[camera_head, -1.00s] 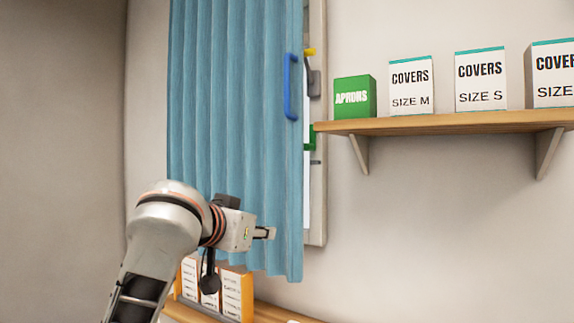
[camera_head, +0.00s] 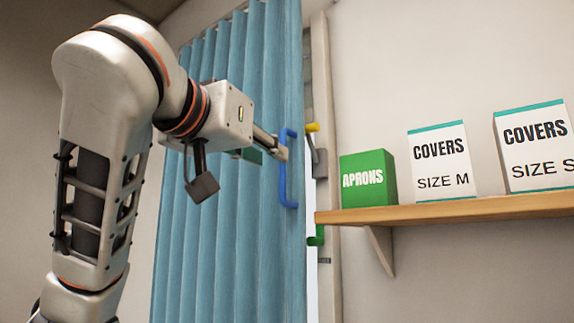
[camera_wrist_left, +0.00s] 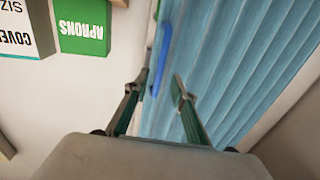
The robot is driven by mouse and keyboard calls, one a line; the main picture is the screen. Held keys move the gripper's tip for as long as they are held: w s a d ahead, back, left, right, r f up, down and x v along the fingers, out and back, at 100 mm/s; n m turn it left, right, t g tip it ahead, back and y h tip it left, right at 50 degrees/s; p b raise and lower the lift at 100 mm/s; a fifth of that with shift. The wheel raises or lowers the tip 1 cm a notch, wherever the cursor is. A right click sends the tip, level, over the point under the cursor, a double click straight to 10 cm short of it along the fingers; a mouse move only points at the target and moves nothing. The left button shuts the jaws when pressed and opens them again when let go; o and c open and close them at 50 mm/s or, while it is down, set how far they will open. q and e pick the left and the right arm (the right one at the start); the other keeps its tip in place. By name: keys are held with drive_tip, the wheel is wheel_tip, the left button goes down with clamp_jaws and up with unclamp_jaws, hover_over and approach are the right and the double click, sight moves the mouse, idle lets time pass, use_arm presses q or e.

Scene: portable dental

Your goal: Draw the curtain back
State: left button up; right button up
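The blue pleated curtain (camera_head: 228,240) hangs closed over most of a framed opening in the head view. A darker blue upright handle (camera_head: 284,178) is on its right edge. My left gripper (camera_head: 275,149) is at the upper part of this handle. In the left wrist view, its two fingers (camera_wrist_left: 161,82) are apart, with the handle (camera_wrist_left: 163,52) in line with the gap between them, closer to the left finger. I see no closed grip on it. The curtain (camera_wrist_left: 225,60) fills the right of that view. My right gripper is in neither view.
A wooden shelf (camera_head: 450,210) right of the curtain holds a green aprons box (camera_head: 368,180) and white covers boxes (camera_head: 441,162). Yellow (camera_head: 312,128) and green (camera_head: 316,238) parts show beside the curtain's right edge. The shelf's left end is close to the handle.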

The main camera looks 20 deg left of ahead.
sight(283, 194)
use_arm(q)
drive_tip(key=shift+w+d+f+p, duration=0.15)
drive_tip(key=shift+w+p, duration=0.2)
drive_tip(key=shift+w, duration=0.8)
drive_tip(key=shift+w+d+r+p, duration=0.15)
drive_tip(key=shift+w+p, duration=0.25)
drive_tip(key=shift+w, duration=0.75)
drive_tip(key=shift+w+d+f+p, duration=0.1)
drive_tip(key=shift+w+d+p, duration=0.2)
drive_tip(key=shift+w, duration=0.85)
drive_tip(key=shift+a, duration=0.1)
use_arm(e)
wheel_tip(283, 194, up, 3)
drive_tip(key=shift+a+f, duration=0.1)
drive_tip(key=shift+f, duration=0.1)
use_arm(q)
drive_tip(key=shift+c, duration=0.3)
drive_tip(key=c, duration=0.6)
clamp_jaws()
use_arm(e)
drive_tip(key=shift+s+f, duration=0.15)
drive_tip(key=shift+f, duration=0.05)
